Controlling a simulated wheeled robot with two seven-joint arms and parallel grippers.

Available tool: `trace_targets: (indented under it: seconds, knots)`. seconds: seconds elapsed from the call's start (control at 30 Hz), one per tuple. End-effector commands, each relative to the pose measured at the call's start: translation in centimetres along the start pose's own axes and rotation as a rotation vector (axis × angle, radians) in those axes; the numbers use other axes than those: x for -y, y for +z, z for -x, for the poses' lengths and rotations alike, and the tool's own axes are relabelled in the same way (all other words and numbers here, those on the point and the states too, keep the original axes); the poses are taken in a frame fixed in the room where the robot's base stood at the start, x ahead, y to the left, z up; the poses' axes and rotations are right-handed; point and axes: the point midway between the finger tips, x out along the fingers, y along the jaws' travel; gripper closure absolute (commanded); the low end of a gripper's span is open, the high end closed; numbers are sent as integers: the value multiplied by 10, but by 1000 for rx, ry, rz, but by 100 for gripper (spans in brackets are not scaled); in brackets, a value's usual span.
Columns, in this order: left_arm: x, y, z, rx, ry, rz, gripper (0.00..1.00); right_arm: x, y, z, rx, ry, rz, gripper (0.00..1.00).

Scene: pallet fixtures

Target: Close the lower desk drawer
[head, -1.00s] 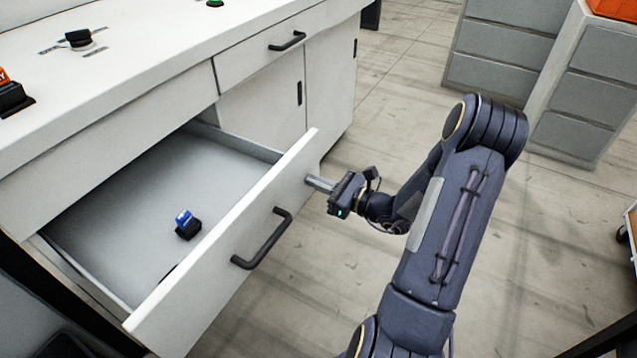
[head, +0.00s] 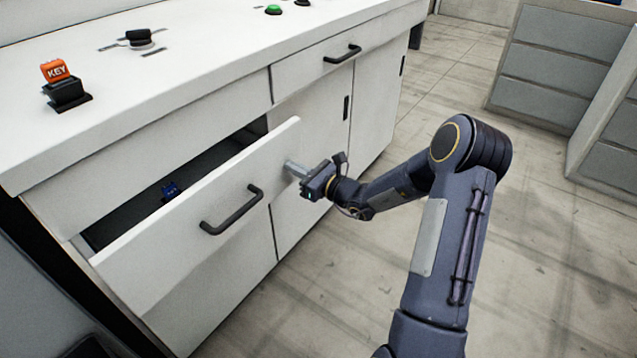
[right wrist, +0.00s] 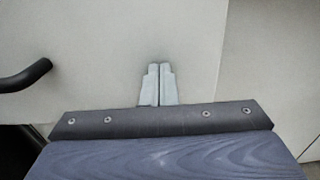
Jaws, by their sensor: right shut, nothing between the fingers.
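The lower desk drawer (head: 170,240) is partly open, its white front standing out from the desk with a dark gap behind its top edge. Its black bar handle (head: 232,210) is on the front. My right gripper (head: 290,168) is shut and empty, its fingertips at the right part of the drawer front, right of the handle. In the right wrist view the closed fingers (right wrist: 158,84) point at the pale drawer front (right wrist: 110,40), and the handle (right wrist: 25,76) shows at the left. They look to be touching the front. My left gripper is out of view.
A small blue object (head: 171,190) lies inside the drawer. The white desk top (head: 200,60) carries an orange KEY block (head: 55,70) on a black base and several buttons. Grey drawer cabinets (head: 560,70) stand at the back right. The floor right of the desk is clear.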

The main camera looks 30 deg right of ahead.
Motion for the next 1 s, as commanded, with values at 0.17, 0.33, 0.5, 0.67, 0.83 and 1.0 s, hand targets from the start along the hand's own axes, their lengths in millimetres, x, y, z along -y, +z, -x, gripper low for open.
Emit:
trace_targets:
  seconds: [0.17, 0.33, 0.5, 0.67, 0.83, 1.0]
  knots:
    - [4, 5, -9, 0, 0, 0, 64, -1, -2, -41, 2, 3, 2, 100]
    - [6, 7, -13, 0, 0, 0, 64, -1, -1, -68, 2, 1, 1, 100]
    - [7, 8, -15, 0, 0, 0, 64, 0, -1, -83, 0, 0, 1, 100]
    - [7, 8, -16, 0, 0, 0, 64, 0, 0, -89, 1, 0, 2, 100]
    - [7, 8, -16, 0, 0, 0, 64, 0, 2, -90, 4, -1, 2, 100]
    - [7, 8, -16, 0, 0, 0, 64, 0, 3, -91, 6, -1, 1, 100]
